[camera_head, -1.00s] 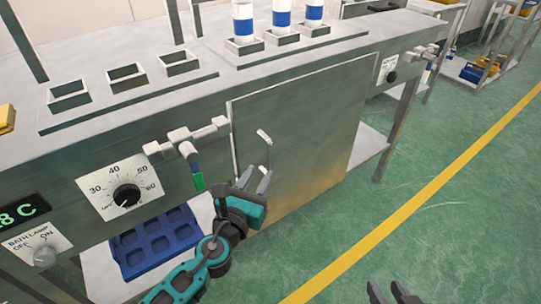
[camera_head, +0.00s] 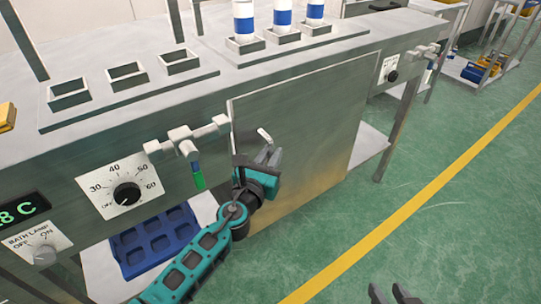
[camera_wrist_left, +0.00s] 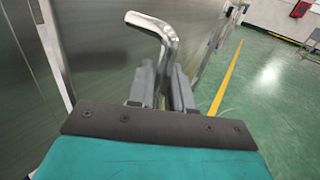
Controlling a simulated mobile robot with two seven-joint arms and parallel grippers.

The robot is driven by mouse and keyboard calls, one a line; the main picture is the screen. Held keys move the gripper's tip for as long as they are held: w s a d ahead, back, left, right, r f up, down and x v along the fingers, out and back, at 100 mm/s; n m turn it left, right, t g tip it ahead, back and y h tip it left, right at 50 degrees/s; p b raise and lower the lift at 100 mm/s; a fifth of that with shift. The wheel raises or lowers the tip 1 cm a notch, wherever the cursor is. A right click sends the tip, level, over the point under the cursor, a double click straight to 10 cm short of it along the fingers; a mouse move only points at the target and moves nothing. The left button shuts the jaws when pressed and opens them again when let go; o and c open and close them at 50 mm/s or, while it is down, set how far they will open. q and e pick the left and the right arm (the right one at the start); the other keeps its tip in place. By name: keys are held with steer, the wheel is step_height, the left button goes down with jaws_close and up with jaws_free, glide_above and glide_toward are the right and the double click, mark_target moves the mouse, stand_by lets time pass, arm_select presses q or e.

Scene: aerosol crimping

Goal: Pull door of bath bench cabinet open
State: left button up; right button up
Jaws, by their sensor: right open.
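The cabinet door (camera_head: 310,130) is a flat grey metal panel under the bench and looks closed. Its bent metal handle (camera_head: 264,134) is near the door's left edge. In the left wrist view the handle (camera_wrist_left: 158,30) runs down between the fingers. My left gripper (camera_head: 268,157) has its fingers close together on both sides of the handle; it also shows in the left wrist view (camera_wrist_left: 162,90). The lower part of the handle is hidden by the fingers. My right gripper (camera_head: 392,294) is open and empty at the bottom edge, over the floor.
Left of the door are a valve pipe (camera_head: 186,141) with a green-tipped tube and a dial (camera_head: 127,193). A blue tray (camera_head: 155,240) lies on the lower shelf. White-and-blue cans (camera_head: 283,17) stand on the bench. The green floor (camera_head: 440,210) before the door is clear.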

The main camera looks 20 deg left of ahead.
arm_select(q)
jaws_close()
stand_by(0.4)
